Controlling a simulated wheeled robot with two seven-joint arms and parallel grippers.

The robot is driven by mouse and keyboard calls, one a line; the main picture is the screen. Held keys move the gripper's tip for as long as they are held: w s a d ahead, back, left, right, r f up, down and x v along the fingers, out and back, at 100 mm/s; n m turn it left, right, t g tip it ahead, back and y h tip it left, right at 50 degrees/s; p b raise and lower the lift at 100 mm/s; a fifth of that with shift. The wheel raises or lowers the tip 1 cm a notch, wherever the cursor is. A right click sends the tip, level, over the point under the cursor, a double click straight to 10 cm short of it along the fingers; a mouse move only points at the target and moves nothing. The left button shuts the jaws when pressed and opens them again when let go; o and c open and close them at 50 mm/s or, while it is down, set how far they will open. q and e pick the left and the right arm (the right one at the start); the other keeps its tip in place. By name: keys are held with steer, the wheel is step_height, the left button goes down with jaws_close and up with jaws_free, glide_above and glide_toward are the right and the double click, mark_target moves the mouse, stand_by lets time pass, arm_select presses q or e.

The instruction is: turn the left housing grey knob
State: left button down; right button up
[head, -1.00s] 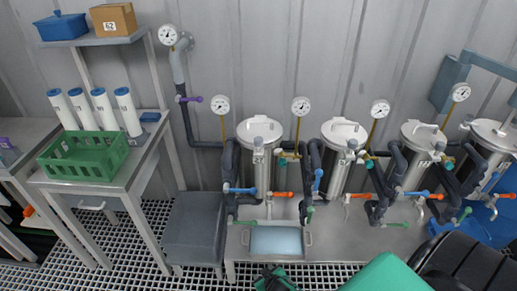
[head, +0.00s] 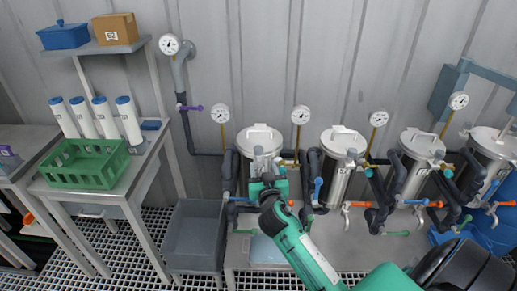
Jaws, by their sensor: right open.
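The left housing (head: 258,133) is an upright steel cylinder with a domed lid and a handle on top. A small grey piece (head: 258,151) shows at its upper front; it looks like the grey knob, but it is too small to be sure. My right gripper (head: 268,178) is open in front of the left housing, just below that grey piece. I cannot tell whether they touch. My right gripper and arm hide the housing's lower front and part of its valves. My left gripper is not in view.
Several similar housings, including one beside it (head: 340,136), stand to the right with dark pipes and coloured valve handles. A pressure gauge (head: 220,114) rises beside the left housing. A grey bin (head: 193,238) and a table with a green crate (head: 82,165) stand left.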

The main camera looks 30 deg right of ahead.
mark_target(259, 153)
steer(key=p+x, duration=0.1)
steer(key=x, duration=0.8)
steer(key=shift+w+d+p, duration=0.15)
steer(key=shift+w+p, duration=0.15)
steer(key=shift+p, duration=0.1)
steer(key=c, duration=0.9)
